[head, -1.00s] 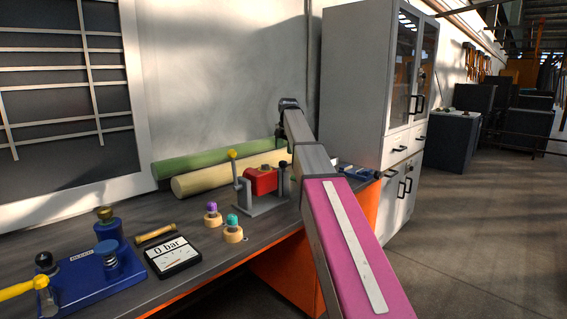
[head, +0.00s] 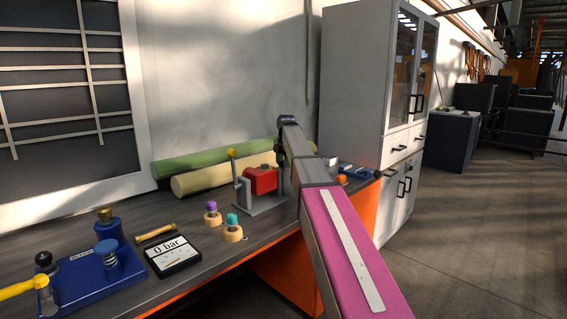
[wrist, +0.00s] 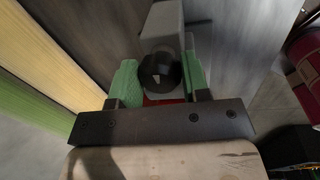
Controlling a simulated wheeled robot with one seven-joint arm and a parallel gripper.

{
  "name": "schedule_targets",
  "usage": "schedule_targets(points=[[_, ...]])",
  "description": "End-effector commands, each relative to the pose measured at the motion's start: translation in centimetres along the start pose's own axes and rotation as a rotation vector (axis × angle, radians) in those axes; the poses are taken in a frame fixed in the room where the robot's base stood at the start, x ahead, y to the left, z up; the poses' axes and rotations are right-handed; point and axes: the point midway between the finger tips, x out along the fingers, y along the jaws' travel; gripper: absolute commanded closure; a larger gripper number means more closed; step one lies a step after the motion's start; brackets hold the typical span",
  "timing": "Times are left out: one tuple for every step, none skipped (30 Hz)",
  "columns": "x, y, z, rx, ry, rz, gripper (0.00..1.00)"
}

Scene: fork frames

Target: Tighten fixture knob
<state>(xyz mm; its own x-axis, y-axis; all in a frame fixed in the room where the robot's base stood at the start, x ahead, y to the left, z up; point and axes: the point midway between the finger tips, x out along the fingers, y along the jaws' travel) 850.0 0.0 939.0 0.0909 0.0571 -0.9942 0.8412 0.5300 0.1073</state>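The fixture is a grey bracket (head: 268,206) with a red block (head: 262,180) and a yellow-tipped handle (head: 232,154), standing on the bench. In the wrist view its grey upright (wrist: 163,22) carries a round black knob (wrist: 160,72). My gripper (wrist: 159,80) has one green finger on each side of this knob, with the knob between them. The fingers stand apart and look close to the knob; I cannot tell whether they touch it. A bit of red shows below the knob. In the head view my arm hides the knob side of the fixture.
Green (head: 190,161) and cream (head: 215,179) rolls lie behind the fixture. Two small knobs, purple (head: 212,207) and teal (head: 232,221), stand left of it. A gauge (head: 172,255) and a blue pump (head: 100,280) are further left. A white cabinet (head: 355,80) stands beyond the bench.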

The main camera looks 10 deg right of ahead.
Motion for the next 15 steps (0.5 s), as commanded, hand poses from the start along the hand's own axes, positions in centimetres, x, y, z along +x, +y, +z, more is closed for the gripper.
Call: schedule_targets(points=[[-0.01,0.01,0.00,0.000,0.000,0.000,0.81],[-0.01,0.01,0.00,0.000,0.000,0.000,0.81],[-0.02,0.01,-0.01,0.000,0.000,0.000,0.81],[-0.02,0.01,-0.01,0.000,0.000,0.000,0.81],[-0.02,0.01,-0.01,0.001,0.000,0.001,0.81],[-0.02,0.01,-0.01,0.004,0.000,0.001,0.81],[-0.02,0.01,-0.01,0.007,-0.001,0.001,0.81],[-0.02,0.00,-0.01,0.011,-0.001,0.001,0.81],[-0.02,0.00,-0.01,0.018,-0.002,0.001,0.81],[-0.03,-0.01,-0.02,0.025,-0.003,0.001,0.81],[-0.03,-0.01,-0.02,0.035,-0.004,0.001,0.81],[-0.03,-0.01,-0.03,0.049,-0.005,0.001,0.81],[-0.03,-0.02,-0.03,0.062,-0.006,0.001,0.81],[-0.04,-0.02,-0.04,0.077,-0.008,0.001,0.81],[-0.04,-0.03,-0.05,0.099,-0.010,0.001,0.81]])
